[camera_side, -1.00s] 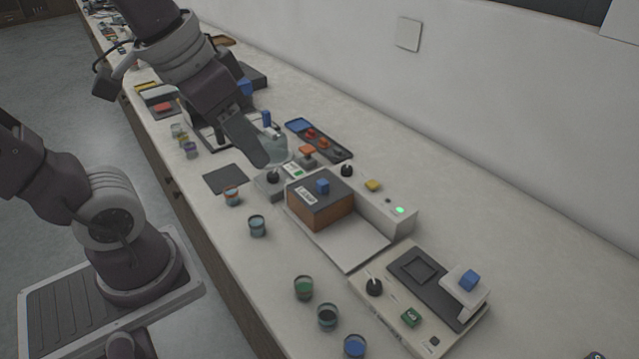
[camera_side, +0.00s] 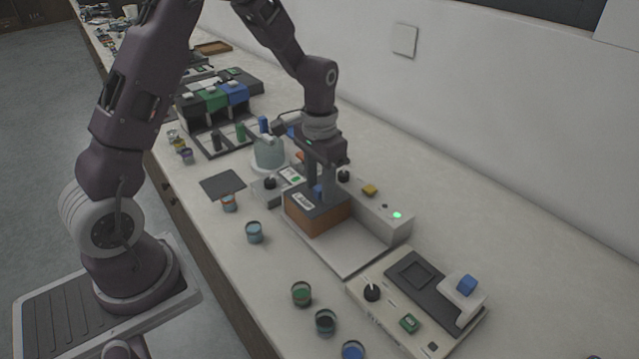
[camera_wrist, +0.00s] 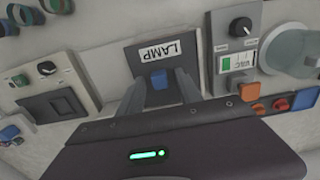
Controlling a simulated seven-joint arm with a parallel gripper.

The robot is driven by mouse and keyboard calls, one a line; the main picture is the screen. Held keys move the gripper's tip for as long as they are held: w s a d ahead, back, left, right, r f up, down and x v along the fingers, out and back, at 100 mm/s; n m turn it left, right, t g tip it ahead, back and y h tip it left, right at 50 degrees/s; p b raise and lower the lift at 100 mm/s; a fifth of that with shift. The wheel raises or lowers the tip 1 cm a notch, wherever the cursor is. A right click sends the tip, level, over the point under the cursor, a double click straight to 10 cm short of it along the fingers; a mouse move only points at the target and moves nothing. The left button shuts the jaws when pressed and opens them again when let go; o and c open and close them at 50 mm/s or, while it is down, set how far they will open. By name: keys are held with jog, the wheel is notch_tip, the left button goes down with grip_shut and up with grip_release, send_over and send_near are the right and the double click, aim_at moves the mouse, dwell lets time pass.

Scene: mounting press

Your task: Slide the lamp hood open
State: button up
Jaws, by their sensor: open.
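The lamp hood (camera_side: 303,214) is a box with a dark top, orange-brown sides and a white LAMP label, sitting at the left end of its pale base. A blue knob (camera_side: 318,190) stands on its top. In the wrist view the label on the hood (camera_wrist: 170,50) and the blue knob (camera_wrist: 158,79) show clearly. My gripper (camera_side: 319,188) points down over the hood with its fingers around the knob. In the wrist view my gripper (camera_wrist: 158,85) is open, one finger on each side of the knob. Whether the fingers touch it cannot be told.
The bare pale base plate (camera_side: 345,250) lies right of the hood. A second device with a blue-knobbed block (camera_side: 465,286) stands at the right. Several small cups, including a teal one (camera_side: 254,232), line the front.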

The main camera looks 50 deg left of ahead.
grip_shut()
dwell(1.4)
